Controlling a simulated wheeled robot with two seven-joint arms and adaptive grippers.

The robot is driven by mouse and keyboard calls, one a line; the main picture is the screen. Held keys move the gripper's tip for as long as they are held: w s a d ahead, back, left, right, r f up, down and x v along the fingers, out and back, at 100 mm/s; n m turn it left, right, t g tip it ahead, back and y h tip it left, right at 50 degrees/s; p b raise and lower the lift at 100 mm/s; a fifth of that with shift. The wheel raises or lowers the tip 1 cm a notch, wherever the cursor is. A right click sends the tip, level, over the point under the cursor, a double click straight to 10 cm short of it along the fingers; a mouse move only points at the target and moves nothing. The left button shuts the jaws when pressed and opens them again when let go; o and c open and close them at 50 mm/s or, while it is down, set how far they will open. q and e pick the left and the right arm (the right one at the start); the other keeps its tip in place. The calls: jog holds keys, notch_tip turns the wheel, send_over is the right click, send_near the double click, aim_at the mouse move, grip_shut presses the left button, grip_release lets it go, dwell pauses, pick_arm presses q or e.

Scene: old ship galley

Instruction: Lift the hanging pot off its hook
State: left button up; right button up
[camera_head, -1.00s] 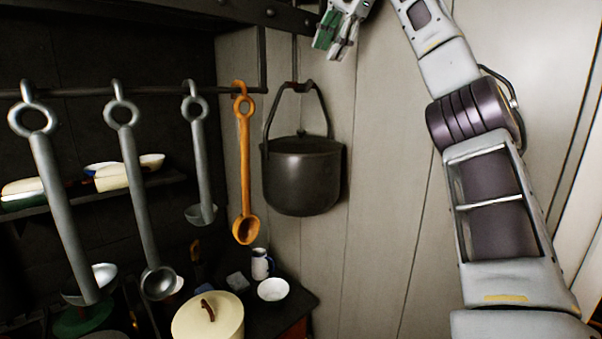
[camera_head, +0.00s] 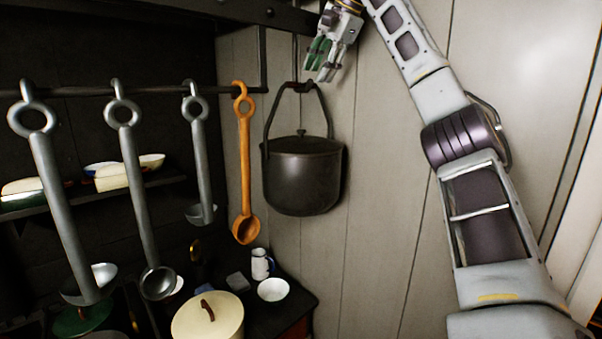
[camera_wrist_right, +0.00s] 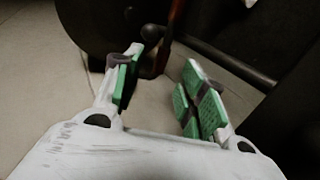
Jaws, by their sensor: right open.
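The dark lidded pot (camera_head: 302,180) hangs upright by its arched handle (camera_head: 324,105) near the pale plank wall. The handle's top meets a dark hook (camera_head: 294,86) on a thin rod. My right gripper (camera_head: 319,69) points down, open and empty, just above and slightly right of the handle's top; it appears apart from the handle. The wrist view shows its green-padded fingers (camera_wrist_right: 163,80) spread with nothing clearly between them. Dark shapes and a bar lie beyond them, too unclear to name surely. My left gripper is out of view.
A wooden ladle (camera_head: 244,160) hangs close left of the pot, with several grey ladles (camera_head: 201,155) on the rail (camera_head: 160,91). A dark beam (camera_head: 250,10) runs above. Below stand a mug (camera_head: 261,264), a white bowl (camera_head: 272,290) and a cream lidded pot (camera_head: 215,320).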

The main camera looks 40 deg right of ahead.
jog(key=shift+x, duration=2.8)
